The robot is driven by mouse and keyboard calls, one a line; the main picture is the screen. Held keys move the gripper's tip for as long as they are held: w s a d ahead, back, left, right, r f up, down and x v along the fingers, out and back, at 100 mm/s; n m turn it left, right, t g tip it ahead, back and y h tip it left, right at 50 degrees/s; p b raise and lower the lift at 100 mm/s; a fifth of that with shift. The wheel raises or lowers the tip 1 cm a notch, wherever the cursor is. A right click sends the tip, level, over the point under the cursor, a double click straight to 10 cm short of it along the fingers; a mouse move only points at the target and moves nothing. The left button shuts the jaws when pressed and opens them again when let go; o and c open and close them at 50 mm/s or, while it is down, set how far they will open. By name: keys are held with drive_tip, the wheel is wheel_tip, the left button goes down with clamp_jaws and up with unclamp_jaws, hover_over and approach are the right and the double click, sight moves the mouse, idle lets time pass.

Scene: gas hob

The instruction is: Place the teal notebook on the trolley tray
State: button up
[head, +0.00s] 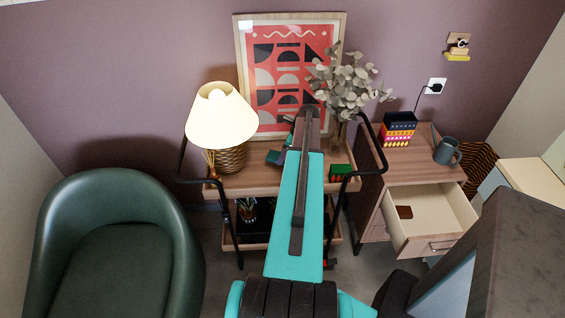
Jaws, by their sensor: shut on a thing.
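The trolley's upper wooden tray (248,187) stands against the back wall, with black tube handles at both ends. My teal and dark arm reaches up the middle of the head view and covers the tray's centre. My gripper (284,150) shows only as a small part, left of the arm and over the tray. It is shut on a small dark teal thing (275,157), which appears to be the teal notebook. Its fingers are mostly hidden. I cannot tell whether the notebook touches the tray.
A lit lamp (221,115) stands on the tray's left; a vase of leaves (348,85) and a green box (340,172) are on its right. A framed print (290,75) is behind. A drawer (430,215) stands open at right. A green armchair (115,245) is at left.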

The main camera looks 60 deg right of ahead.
drive_tip(key=shift+f+p, duration=0.45)
drive_tip(key=shift+f, duration=1.4)
drive_tip(key=shift+f, duration=0.1)
drive_tip(key=o, duration=1.1)
drive_tip(key=shift+c, duration=0.2)
drive_tip(key=shift+r, duration=0.2)
drive_tip(key=shift+b+v, duration=1.5)
drive_tip(key=shift+v, duration=4.45)
drive_tip(key=shift+s+f, duration=0.1)
drive_tip(key=shift+s, duration=0.1)
